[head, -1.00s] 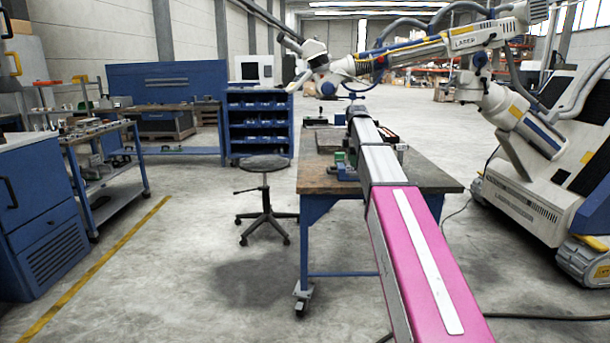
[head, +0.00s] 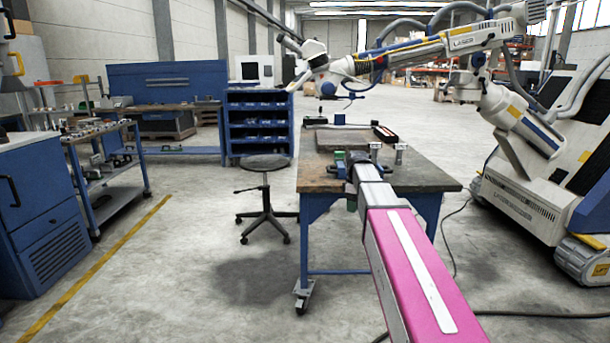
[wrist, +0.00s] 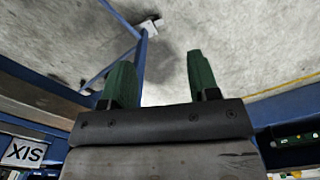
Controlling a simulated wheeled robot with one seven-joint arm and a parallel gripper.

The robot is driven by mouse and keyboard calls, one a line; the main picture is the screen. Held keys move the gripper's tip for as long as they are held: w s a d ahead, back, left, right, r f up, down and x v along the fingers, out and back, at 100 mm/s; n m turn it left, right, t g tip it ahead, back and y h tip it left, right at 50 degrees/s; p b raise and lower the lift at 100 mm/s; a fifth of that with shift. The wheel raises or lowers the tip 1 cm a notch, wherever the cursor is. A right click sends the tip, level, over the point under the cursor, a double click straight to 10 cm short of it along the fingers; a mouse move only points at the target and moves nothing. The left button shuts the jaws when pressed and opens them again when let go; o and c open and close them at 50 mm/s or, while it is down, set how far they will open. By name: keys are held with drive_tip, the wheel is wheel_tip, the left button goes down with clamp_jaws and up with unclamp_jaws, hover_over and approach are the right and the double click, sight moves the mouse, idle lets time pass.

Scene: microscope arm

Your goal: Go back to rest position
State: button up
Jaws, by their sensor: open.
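My gripper shows in the wrist view (wrist: 160,80) with its two green fingers apart and nothing between them. Behind the fingers are grey floor and blue table frame. In the head view my pink and silver arm reaches forward from the lower right, and its far end is over the near part of the workbench (head: 425,175). The fingers are mostly hidden there behind my own arm.
A large white robot arm (head: 430,48) stands at the right. A blue bin shelf (head: 258,123) is behind.

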drive_tip(key=s+f+m, duration=1.2)
drive_tip(key=s+f, duration=1.1)
drive_tip(key=s, duration=0.1)
drive_tip(key=shift+s+f, duration=0.15)
drive_tip(key=shift+s, duration=0.2)
